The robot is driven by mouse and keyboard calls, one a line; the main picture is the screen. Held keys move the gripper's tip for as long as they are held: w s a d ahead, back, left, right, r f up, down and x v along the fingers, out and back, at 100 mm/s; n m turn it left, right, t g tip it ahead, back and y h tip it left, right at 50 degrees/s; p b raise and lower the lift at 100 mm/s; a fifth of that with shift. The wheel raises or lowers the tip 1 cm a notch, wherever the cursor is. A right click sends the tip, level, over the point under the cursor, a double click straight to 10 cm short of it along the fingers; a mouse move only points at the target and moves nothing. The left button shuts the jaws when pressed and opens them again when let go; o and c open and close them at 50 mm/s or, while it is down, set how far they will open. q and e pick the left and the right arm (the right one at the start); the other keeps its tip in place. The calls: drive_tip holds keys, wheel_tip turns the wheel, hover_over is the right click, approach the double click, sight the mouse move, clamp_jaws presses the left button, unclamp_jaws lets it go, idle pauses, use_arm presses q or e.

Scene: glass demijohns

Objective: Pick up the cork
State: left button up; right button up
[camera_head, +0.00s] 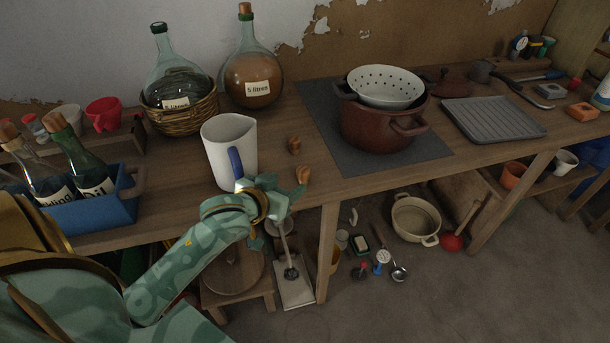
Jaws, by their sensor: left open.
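One small brown cork (294,145) is on the wooden worktop (340,186), right of the white jug (228,140). A second brown cork-like piece (303,174) is close to the worktop's front edge. My left gripper (277,206) is open at this front edge, just in front of the jug. One of its fingers reaches up close to the nearer brown piece; I cannot tell if they touch. Nothing shows held between the fingers. The glass demijohn (253,70) at the back has a cork in its neck. My right gripper is not in view.
A second demijohn (177,60) sits in a wicker basket (182,121). A blue crate (92,206) of bottles stands at the left. A brown pot (375,128) with a white colander (386,88) stands on a dark mat (325,115). Several utensils lie on the floor below.

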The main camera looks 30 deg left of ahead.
sight(301, 173)
use_arm(q)
drive_tip(key=b+x, duration=0.1)
drive_tip(key=x, duration=0.5)
drive_tip(key=shift+w+f+b, duration=0.1)
drive_tip(key=shift+f+b, duration=0.05)
drive_tip(key=shift+b, duration=0.25)
drive_tip(key=b+x, duration=0.1)
drive_tip(key=x, duration=0.2)
drive_tip(key=b+x, duration=0.1)
drive_tip(key=shift+w+a+f+b, duration=0.15)
drive_tip(key=shift+a+f+b, duration=0.15)
drive_tip(key=shift+a+b, duration=0.1)
drive_tip(key=shift+w, duration=0.35)
drive_tip(key=shift+r, duration=0.1)
drive_tip(key=shift+c, duration=0.6)
drive_tip(key=c, duration=0.9)
